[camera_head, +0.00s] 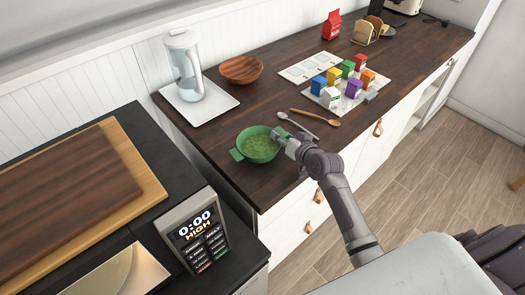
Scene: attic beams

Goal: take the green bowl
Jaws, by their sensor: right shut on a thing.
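The green bowl (262,148) stands near the front edge of the dark wooden countertop (217,151), with small handles and green contents inside. My right gripper (281,137) reaches in from the lower right and is shut on the bowl's right side, hiding that part of the rim. Whether the bowl is raised off the counter at all is hard to tell. My left gripper is not in the picture.
A spoon (297,126) and a wooden spoon (315,117) lie just behind the gripper. A glass pitcher (186,68) on a white tray (199,105) and a wooden bowl (241,69) stand behind. Several colored cartons (353,88) are farther right. A microwave (190,235) is at front left.

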